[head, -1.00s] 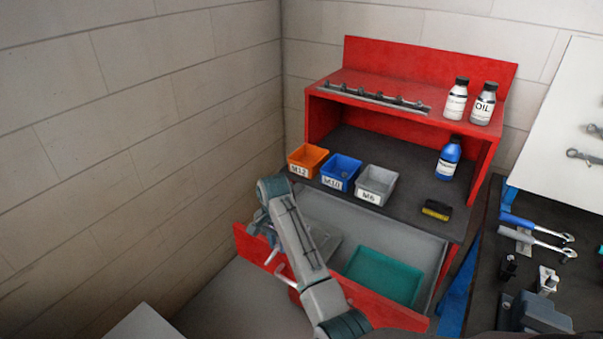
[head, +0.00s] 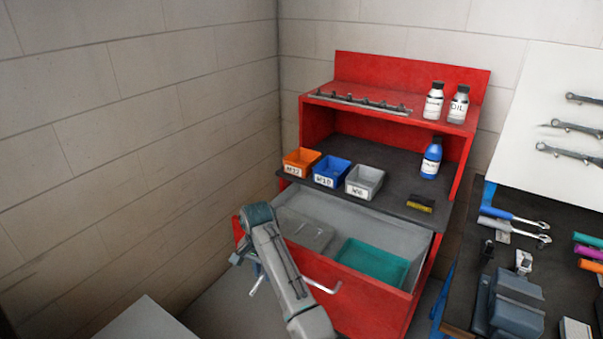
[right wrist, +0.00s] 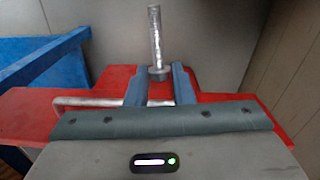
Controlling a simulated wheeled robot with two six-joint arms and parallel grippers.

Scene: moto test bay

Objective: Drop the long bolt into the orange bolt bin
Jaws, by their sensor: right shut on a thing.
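The long bolt (right wrist: 155,38) is a silver threaded rod with a wider head near my fingers in the right wrist view. My right gripper (right wrist: 159,84) is shut on it at the head end, and the shank sticks out beyond the fingertips. The orange bolt bin (head: 300,162), labelled M12, stands at the left end of the dark shelf. My left gripper is not in view.
A blue bin (head: 332,171) and a grey bin (head: 365,182) stand right of the orange one. The red drawer (head: 365,300) is pulled out below them, with a teal tray (head: 372,263) inside. A blue bottle (head: 431,158) stands farther right on the shelf.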

